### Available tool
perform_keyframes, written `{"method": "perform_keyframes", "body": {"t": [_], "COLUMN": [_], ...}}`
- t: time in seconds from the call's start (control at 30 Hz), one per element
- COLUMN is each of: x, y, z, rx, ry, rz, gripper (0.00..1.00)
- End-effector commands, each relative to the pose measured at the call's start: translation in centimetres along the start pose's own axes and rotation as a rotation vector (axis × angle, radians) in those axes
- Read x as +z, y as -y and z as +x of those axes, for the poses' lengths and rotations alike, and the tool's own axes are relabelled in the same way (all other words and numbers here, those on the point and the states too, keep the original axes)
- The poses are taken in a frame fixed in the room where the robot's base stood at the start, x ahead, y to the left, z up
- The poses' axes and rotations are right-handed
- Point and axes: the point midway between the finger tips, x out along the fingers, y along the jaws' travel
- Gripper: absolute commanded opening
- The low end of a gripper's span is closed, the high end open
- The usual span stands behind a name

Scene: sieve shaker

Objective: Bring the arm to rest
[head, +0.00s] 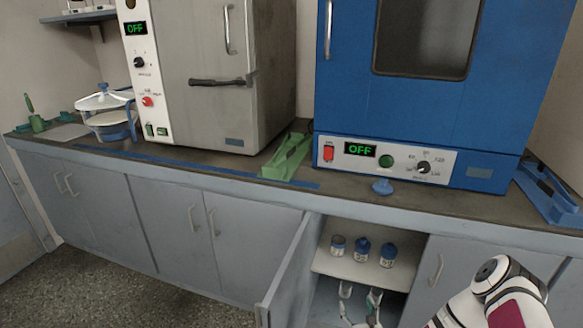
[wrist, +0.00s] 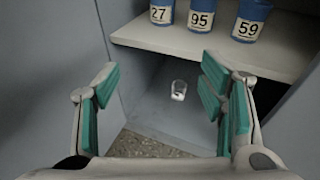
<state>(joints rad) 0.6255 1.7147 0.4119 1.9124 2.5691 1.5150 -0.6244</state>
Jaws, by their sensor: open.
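My gripper (head: 360,296) is low in front of the open cupboard, below its shelf, with its fingers spread. In the wrist view my gripper (wrist: 158,82) is open with nothing between its teal-padded fingers. My white arm comes in from the lower right of the head view, bent at a joint, and hides part of the cupboard front.
A small clear vessel (wrist: 179,90) sits deeper below the shelf. The open cupboard door (head: 288,278) stands left of my gripper. The counter edge is above.

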Motion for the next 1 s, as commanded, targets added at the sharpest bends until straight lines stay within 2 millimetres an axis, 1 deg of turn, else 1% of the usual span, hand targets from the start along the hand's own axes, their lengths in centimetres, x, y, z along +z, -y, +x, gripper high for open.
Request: {"method": "perform_keyframes", "body": {"t": [0.03,0.23,0.33,0.47,0.57,0.67,0.77,0.8,0.87,0.9,0.97,1.0], "x": [0.9,3.6,5.3,8.2,11.1,14.3,18.4,20.4,23.2,24.9,27.3,28.8], "y": [-0.1,-0.7,-1.1,-1.9,-2.8,-4.0,-5.7,-6.6,-8.1,-9.0,-10.5,-11.4], "z": [0.3,0.8,1.1,1.4,1.6,1.4,0.8,0.4,-0.6,-1.4,-2.7,-3.7], "rx": [0.015,0.074,0.111,0.178,0.242,0.321,0.429,0.482,0.567,0.623,0.708,0.764], "ry": [0.017,0.065,0.096,0.148,0.196,0.252,0.318,0.349,0.394,0.420,0.458,0.481], "rz": [-0.008,-0.033,-0.050,-0.079,-0.109,-0.146,-0.200,-0.227,-0.272,-0.301,-0.349,-0.380], "gripper": [0.64,0.64,0.64,0.64,0.64,0.64,0.64,0.64,0.64,0.64,0.64,0.64]}}
